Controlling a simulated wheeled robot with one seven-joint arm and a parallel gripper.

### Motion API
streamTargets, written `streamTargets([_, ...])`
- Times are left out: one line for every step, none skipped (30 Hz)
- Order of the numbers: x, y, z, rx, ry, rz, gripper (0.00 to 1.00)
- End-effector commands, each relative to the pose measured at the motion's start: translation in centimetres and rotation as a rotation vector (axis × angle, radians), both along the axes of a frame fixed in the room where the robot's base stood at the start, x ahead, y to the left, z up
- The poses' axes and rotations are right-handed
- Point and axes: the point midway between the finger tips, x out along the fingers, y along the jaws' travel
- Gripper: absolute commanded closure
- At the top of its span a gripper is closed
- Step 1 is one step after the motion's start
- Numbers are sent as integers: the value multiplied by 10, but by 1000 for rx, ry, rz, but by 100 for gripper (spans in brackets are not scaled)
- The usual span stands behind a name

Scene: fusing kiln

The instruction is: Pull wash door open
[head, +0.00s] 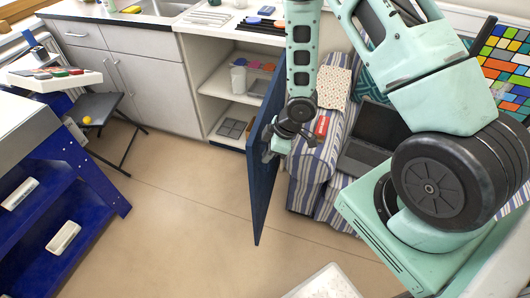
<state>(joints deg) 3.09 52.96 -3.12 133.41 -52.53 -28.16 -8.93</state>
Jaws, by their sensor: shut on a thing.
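The wash door (260,187) is a dark blue panel, seen nearly edge-on in the middle of the head view. It stands swung out from the counter, with the open cabinet (233,84) and its shelves showing to its left. My gripper (271,143) is at the right face of the door, around mid-height, shut on the door's handle. The fingertips and most of the handle are small and partly hidden, so the exact grip is hard to see.
A striped sofa (304,192) with a dark laptop (374,135) and a red item (322,125) is close right of the door. The floor (190,215) left of the door is clear. A blue workbench (75,185) and a dark folding stool (97,107) stand at left.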

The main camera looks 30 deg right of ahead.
Motion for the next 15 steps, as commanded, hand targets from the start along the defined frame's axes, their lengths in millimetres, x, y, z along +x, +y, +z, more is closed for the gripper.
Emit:
streamTargets([-1, 1, 1, 1, 0, 1, 100])
streamTargets([-1, 1, 1, 1, 0, 1, 100])
streamTargets([-1, 1, 1, 1, 1, 0, 100])
streamTargets([0, 1, 1, 1, 1, 0, 100])
streamTargets([-1, 0, 1, 1, 1, 0, 100])
streamTargets([-1, 0, 1, 1, 1, -1, 100])
streamTargets([0, 0, 1, 1, 1, -1, 100])
streamTargets([0, 0, 1, 1, 1, -1, 83])
streamTargets([0, 0, 1, 0, 2, -1, 72])
streamTargets([0, 0, 0, -1, 1, -1, 69])
streamTargets([0, 0, 0, -1, 1, -1, 69])
streamTargets([0, 0, 0, 0, 1, -2, 69])
streamTargets([0, 0, 0, 0, 1, -2, 69])
streamTargets([0, 0, 0, 0, 1, -2, 69])
streamTargets([0, 0, 0, 0, 1, -2, 69])
